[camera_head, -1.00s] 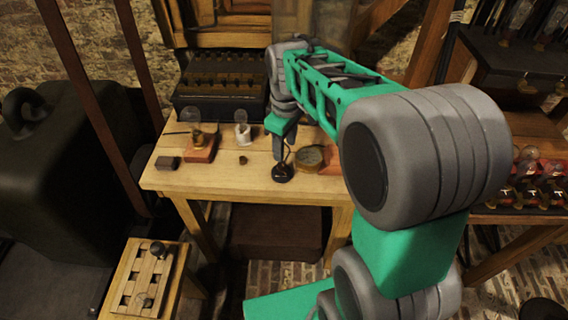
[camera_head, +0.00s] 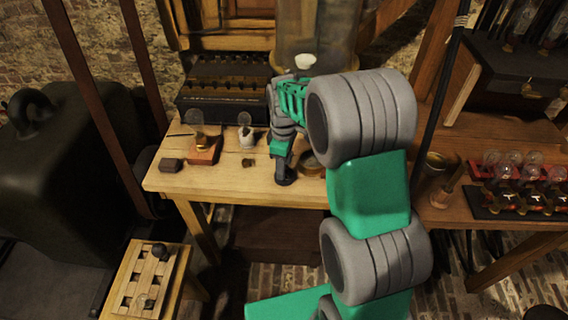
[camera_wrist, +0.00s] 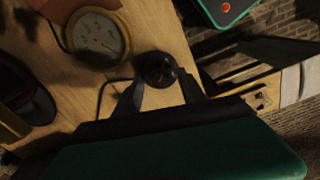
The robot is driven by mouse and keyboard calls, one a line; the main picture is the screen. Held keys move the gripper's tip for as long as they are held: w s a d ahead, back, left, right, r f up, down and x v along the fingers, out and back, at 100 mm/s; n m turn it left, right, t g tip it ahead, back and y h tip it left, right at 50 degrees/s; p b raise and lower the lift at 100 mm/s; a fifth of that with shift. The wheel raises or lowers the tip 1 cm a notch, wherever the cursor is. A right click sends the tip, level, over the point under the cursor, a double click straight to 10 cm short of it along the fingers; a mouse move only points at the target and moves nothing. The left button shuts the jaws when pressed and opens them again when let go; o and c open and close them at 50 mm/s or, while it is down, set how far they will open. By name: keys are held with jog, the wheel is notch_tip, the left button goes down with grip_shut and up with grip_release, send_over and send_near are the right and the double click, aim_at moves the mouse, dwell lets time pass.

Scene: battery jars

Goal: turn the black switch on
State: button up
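The black switch (camera_head: 285,181) is a small round black knob-like piece near the front edge of the wooden table in the head view, mostly hidden behind my gripper (camera_head: 283,170). In the wrist view the switch (camera_wrist: 157,68) shows from above, with a thin black wire leaving it to the left. My gripper (camera_wrist: 161,90) has its two dark fingers apart, one on each side of the switch's near edge, with nothing held between them. I cannot tell whether a finger touches the switch, nor its on or off position.
A brass gauge (camera_wrist: 98,38) lies close beside the switch on the table (camera_head: 215,180). Bulbs on bases, including a red-brown base (camera_head: 204,151), stand further left, with a small dark block (camera_head: 171,165). A black battery box (camera_head: 222,100) stands behind.

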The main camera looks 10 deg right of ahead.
grip_shut()
dwell(0.3)
jog(key=shift+m, duration=0.4)
jog(key=m, duration=0.3)
jog(key=shift+m, duration=0.4)
jog(key=m, duration=0.4)
jog(key=shift+m+b, duration=0.3)
jog(key=m, duration=0.4)
jog(key=shift+d, duration=0.1)
jog(key=m, duration=0.4)
jog(key=shift+m, duration=0.3)
jog(key=shift+o, duration=0.2)
grip_release()
